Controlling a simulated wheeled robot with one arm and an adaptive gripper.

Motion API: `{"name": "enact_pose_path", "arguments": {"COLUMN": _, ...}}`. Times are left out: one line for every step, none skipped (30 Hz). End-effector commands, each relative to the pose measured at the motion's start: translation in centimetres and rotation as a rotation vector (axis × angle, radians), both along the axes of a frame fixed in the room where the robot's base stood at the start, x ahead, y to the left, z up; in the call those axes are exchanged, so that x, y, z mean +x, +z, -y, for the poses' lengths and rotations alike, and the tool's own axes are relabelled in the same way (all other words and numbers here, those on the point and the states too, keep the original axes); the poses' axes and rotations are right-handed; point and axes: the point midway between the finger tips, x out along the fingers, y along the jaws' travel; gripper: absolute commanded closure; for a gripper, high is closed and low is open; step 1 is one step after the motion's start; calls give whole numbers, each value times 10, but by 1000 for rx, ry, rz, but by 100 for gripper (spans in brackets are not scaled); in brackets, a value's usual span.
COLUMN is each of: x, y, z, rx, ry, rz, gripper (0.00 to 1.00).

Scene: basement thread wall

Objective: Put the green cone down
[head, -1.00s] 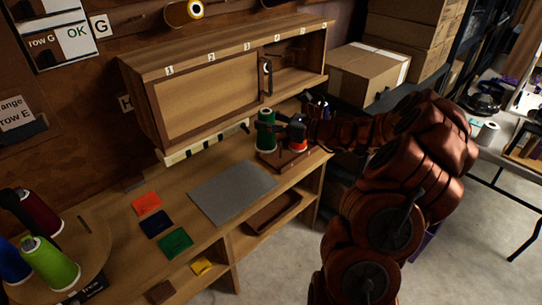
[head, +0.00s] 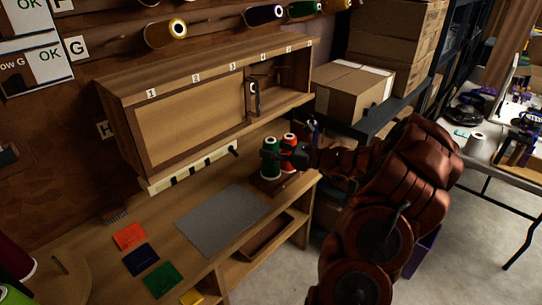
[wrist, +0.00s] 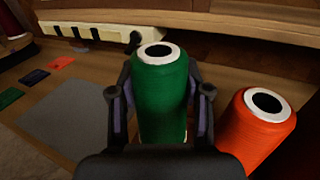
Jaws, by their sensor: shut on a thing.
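The green cone (head: 270,160) is a dark green thread cone with a white top ring and a dark centre hole. It stands upright at the right end of the bench. In the wrist view the green cone (wrist: 162,95) sits between the two fingers of my gripper (wrist: 160,112), which is shut on it. My gripper (head: 284,156) reaches in from the right in the head view. Whether the cone's base touches anything beneath is hidden.
A grey mat (head: 222,222) lies bare on the bench to the left. Coloured swatches (head: 138,259) lie further left. A numbered cabinet (head: 190,105) overhangs the bench behind.

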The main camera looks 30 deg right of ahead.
Motion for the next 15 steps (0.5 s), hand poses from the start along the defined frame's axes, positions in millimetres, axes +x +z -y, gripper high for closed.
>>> {"name": "enact_pose_path", "arguments": {"x": 0, "y": -8, "z": 0, "rx": 3, "ry": 1, "rz": -4, "gripper": 92}}
{"name": "enact_pose_path", "arguments": {"x": 0, "y": -12, "z": 0, "rx": 3, "ry": 1, "rz": -4, "gripper": 92}}
{"name": "enact_pose_path", "arguments": {"x": 0, "y": -16, "z": 0, "rx": 3, "ry": 1, "rz": -5, "gripper": 92}}
{"name": "enact_pose_path", "arguments": {"x": 0, "y": -19, "z": 0, "rx": 3, "ry": 1, "rz": -5, "gripper": 92}}
{"name": "enact_pose_path", "arguments": {"x": 0, "y": -21, "z": 0, "rx": 2, "ry": 1, "rz": -3, "gripper": 92}}
{"name": "enact_pose_path", "arguments": {"x": 0, "y": -23, "z": 0, "rx": 1, "ry": 0, "rz": -2, "gripper": 92}}
{"name": "enact_pose_path", "arguments": {"x": 0, "y": -24, "z": 0, "rx": 0, "ry": 0, "rz": -1, "gripper": 92}}
{"name": "enact_pose_path", "arguments": {"x": 0, "y": -24, "z": 0, "rx": 0, "ry": 0, "rz": -1, "gripper": 92}}
{"name": "enact_pose_path", "arguments": {"x": 0, "y": -24, "z": 0, "rx": -1, "ry": 0, "rz": -1, "gripper": 92}}
{"name": "enact_pose_path", "arguments": {"x": 0, "y": -24, "z": 0, "rx": -1, "ry": 0, "rz": -1, "gripper": 92}}
{"name": "enact_pose_path", "arguments": {"x": 0, "y": -24, "z": 0, "rx": -1, "ry": 0, "rz": -1, "gripper": 92}}
{"name": "enact_pose_path", "arguments": {"x": 0, "y": -24, "z": 0, "rx": 0, "ry": 0, "rz": 0, "gripper": 92}}
{"name": "enact_pose_path", "arguments": {"x": 0, "y": -24, "z": 0, "rx": -1, "ry": 0, "rz": -1, "gripper": 92}}
{"name": "enact_pose_path", "arguments": {"x": 0, "y": -24, "z": 0, "rx": -1, "ry": 1, "rz": -1, "gripper": 92}}
{"name": "enact_pose_path", "arguments": {"x": 1, "y": -24, "z": 0, "rx": 0, "ry": 1, "rz": 0, "gripper": 92}}
